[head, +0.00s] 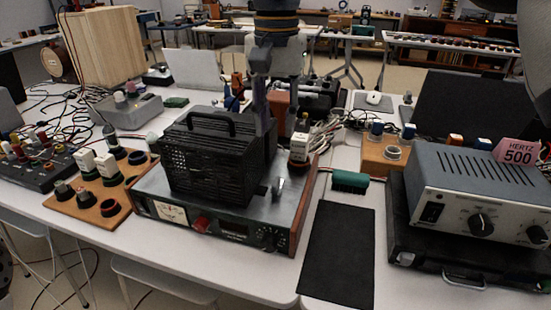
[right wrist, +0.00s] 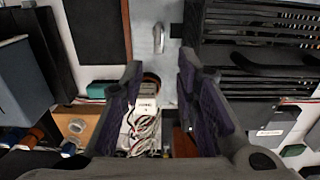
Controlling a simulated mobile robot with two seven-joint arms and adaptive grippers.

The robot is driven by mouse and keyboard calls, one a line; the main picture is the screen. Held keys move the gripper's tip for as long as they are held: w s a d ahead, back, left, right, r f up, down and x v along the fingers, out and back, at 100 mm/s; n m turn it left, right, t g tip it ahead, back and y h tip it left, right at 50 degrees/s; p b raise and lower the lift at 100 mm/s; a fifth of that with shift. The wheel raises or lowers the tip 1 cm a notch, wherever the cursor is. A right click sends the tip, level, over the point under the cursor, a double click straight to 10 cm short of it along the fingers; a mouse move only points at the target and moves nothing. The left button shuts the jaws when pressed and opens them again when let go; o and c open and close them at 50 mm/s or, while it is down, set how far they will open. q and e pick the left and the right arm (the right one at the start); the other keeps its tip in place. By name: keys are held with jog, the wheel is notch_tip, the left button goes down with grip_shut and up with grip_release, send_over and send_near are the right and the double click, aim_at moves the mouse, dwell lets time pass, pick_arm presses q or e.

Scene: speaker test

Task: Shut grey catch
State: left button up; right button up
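The grey catch (head: 277,187) is a small light-grey lever on the silver top of a wide dark-fronted device (head: 225,232), right of a black slotted box (head: 212,160). In the right wrist view the catch (right wrist: 158,38) lies beyond the fingertips, between the black mat and the slotted box. I cannot tell its exact position. My right gripper (head: 278,138) points down behind the catch, apart from it. The right wrist view shows the gripper (right wrist: 160,70) open, with nothing held between its fingers. My left gripper is not in view.
A white connector with cables (head: 299,147) is close to the right gripper. A grey amplifier (head: 480,190) stands farther right. A wooden board with knobs (head: 95,205) lies left.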

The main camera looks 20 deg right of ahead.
aim_at(276, 180)
jog(key=f, duration=0.7)
jog(key=s+f, duration=0.1)
jog(key=f, duration=0.3)
jog(key=shift+a+f, duration=0.15)
jog(key=shift+f, duration=0.15)
grip_shut()
